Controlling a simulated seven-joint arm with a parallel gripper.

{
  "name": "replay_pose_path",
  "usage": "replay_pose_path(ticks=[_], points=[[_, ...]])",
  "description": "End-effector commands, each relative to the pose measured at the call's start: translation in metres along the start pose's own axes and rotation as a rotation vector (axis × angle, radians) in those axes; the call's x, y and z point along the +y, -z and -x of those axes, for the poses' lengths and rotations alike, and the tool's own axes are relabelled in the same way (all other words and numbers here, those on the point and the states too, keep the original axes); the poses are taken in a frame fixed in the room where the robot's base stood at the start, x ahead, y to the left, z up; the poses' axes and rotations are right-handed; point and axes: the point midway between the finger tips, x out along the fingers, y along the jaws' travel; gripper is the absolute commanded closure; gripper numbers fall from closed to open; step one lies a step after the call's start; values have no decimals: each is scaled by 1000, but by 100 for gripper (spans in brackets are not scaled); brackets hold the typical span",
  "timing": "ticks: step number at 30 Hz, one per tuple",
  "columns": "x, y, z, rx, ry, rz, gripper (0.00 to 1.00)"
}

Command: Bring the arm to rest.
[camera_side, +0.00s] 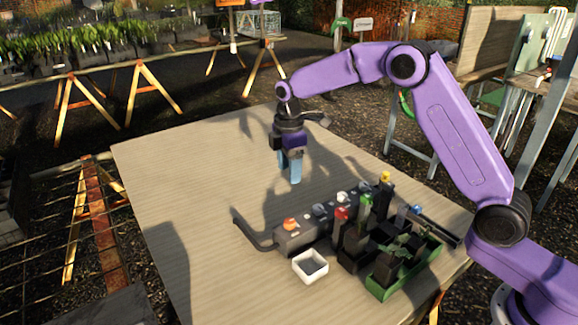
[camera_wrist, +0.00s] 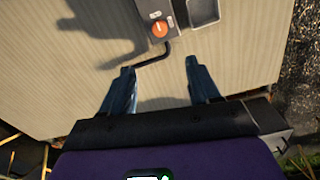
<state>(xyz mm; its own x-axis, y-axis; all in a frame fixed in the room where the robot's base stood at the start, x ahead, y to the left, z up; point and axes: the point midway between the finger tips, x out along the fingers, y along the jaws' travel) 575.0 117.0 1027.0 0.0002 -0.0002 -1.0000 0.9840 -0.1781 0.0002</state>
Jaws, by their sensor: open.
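My gripper (camera_side: 290,168) hangs above the wooden table (camera_side: 190,180), pointing down, in the side view. Its blue fingers are apart with nothing between them. In the wrist view my gripper (camera_wrist: 158,82) shows both fingers spread wide over bare tabletop and a dark bent cable. My purple arm reaches in from the right and bends down at the wrist. How far the fingertips are above the table is hard to tell.
A dark control box (camera_side: 300,238) with an orange knob (camera_side: 290,224) stands right of and below my gripper. Beside it are a white square dish (camera_side: 310,265), dark holders with coloured tops, and a green tray (camera_side: 425,262) with plants. The table's left half is clear.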

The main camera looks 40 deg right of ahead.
Motion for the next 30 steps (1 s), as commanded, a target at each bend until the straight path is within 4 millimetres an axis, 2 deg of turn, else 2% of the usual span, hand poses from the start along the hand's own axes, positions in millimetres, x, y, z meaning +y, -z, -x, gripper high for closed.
replay_pose_path(ticks=[11,16,20,25,30], points=[[0,0,0,0,0,0,39],[-14,5,8,1,-2,-8,39],[-46,12,21,3,-4,-30,39],[-99,14,38,6,-7,-69,39],[-155,6,50,10,-9,-110,39]])
